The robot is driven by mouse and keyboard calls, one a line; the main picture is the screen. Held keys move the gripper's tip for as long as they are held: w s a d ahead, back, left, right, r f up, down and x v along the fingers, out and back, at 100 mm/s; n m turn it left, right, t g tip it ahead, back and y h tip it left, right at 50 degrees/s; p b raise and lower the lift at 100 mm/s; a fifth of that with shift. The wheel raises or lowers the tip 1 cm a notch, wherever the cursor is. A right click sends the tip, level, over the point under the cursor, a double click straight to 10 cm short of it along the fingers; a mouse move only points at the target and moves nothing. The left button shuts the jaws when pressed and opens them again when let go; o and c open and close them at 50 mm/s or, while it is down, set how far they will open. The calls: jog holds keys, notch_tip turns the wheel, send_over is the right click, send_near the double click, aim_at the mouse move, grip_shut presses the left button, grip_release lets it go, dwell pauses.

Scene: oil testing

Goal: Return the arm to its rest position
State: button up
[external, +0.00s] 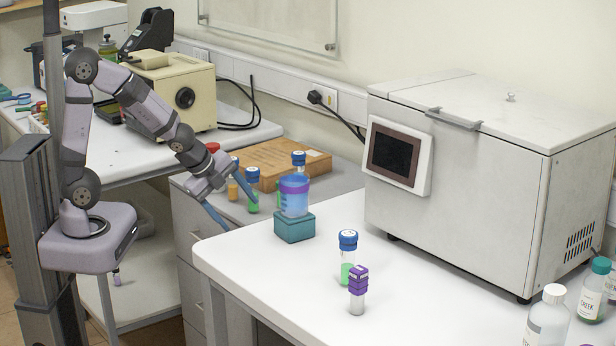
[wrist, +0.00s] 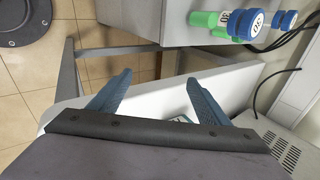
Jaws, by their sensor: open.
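My gripper (external: 236,198) hangs beside the left edge of the white table, near the grey drawer cabinet. Its two blue fingers are spread, with nothing between them. In the wrist view, my gripper (wrist: 160,82) also shows open and empty, with a white surface and tiled floor beyond the fingers. My arm reaches out from its base at the left, with the elbow raised and the forearm sloping down to the right.
A blue container with a purple band (external: 294,196) sits on a teal block (external: 294,228), right of my gripper. Capped vials (external: 348,258) stand on the table, others near a cardboard box (external: 275,162). A cream device (external: 178,90) stands behind my forearm. A large white machine (external: 470,200) stands right.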

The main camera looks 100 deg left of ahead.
jog(key=s+d+f+n+g, duration=0.1)
jog(key=s+d+f+n, duration=0.1)
jog(key=s+d+f, duration=0.1)
jog(key=s+d+f+n+g+h, duration=0.1)
jog(key=s+d+f+g, duration=0.1)
jog(key=s+d+f, duration=0.1)
jog(key=shift+f+n+b, duration=0.25)
jog(key=shift+n+b, duration=0.05)
jog(key=shift+n, duration=0.1)
jog(key=s+d+f+n+g+h, duration=0.1)
jog(key=s+d+f+n+g, duration=0.15)
jog(key=s+d, duration=0.3)
jog(key=d+r+n+h+p, duration=0.2)
jog(key=d+r+p, duration=0.3)
jog(key=d+r, duration=0.3)
jog(key=shift+s+r+n, duration=0.3)
jog(key=shift+s+n, duration=0.1)
jog(key=shift+n, duration=0.45)
